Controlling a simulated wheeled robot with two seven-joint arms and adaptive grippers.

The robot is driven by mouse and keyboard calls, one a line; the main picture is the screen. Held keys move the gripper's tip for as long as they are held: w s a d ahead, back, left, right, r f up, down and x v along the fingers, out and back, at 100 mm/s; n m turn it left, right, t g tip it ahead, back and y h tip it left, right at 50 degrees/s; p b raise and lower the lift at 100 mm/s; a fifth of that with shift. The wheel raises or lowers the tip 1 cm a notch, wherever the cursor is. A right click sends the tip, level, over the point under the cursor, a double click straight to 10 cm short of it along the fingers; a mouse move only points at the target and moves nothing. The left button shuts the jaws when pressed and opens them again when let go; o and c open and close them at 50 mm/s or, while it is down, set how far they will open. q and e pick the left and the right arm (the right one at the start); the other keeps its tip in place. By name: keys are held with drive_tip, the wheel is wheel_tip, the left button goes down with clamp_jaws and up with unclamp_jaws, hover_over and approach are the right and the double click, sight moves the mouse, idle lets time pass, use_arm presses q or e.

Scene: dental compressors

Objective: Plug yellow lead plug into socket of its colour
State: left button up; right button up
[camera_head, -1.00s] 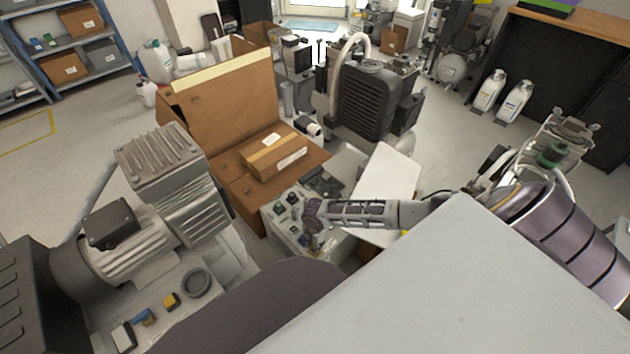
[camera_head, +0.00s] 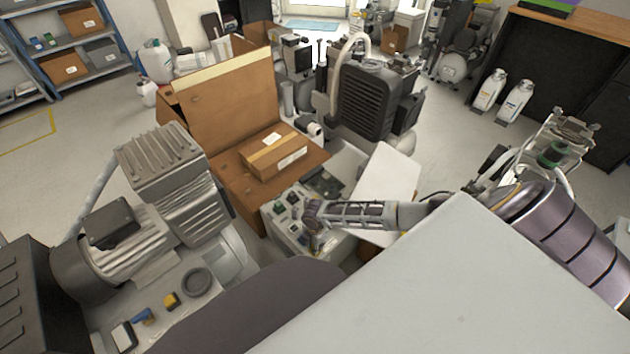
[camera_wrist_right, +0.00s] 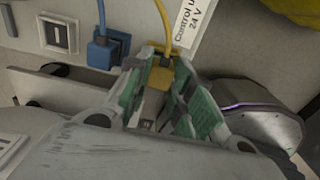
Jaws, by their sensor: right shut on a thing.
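My right gripper (camera_wrist_right: 162,88) is shut on the yellow plug (camera_wrist_right: 160,74). Its green-padded fingers stand on either side of the plug, and a yellow lead (camera_wrist_right: 165,22) runs up from it. The plug is close to the light control panel (camera_wrist_right: 125,15); I cannot tell whether it touches or enters a socket there. No empty yellow socket can be made out. A blue plug (camera_wrist_right: 103,52) with a blue lead sits just to its left. In the head view my right gripper (camera_head: 314,232) is over the control unit (camera_head: 276,222), and the plug is mostly hidden. My left gripper is not in view.
A label reading "Control" and "24 V" (camera_wrist_right: 192,22) and a square switch (camera_wrist_right: 58,36) are on the panel. An open cardboard box (camera_head: 225,105) stands behind the control unit. A large grey compressor (camera_head: 165,180) stands at the left. A white panel (camera_head: 388,185) lies beside my right forearm.

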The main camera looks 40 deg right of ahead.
drive_tip(key=shift+f, duration=0.45)
idle(0.7)
drive_tip(key=o, duration=1.2)
drive_tip(key=shift+o, duration=0.2)
drive_tip(key=shift+r+p, duration=3.45)
drive_tip(key=shift+r, duration=0.1)
drive_tip(key=shift+w+m+p, duration=0.1)
drive_tip(key=shift+m+p, duration=0.2)
drive_tip(key=shift+p, duration=0.2)
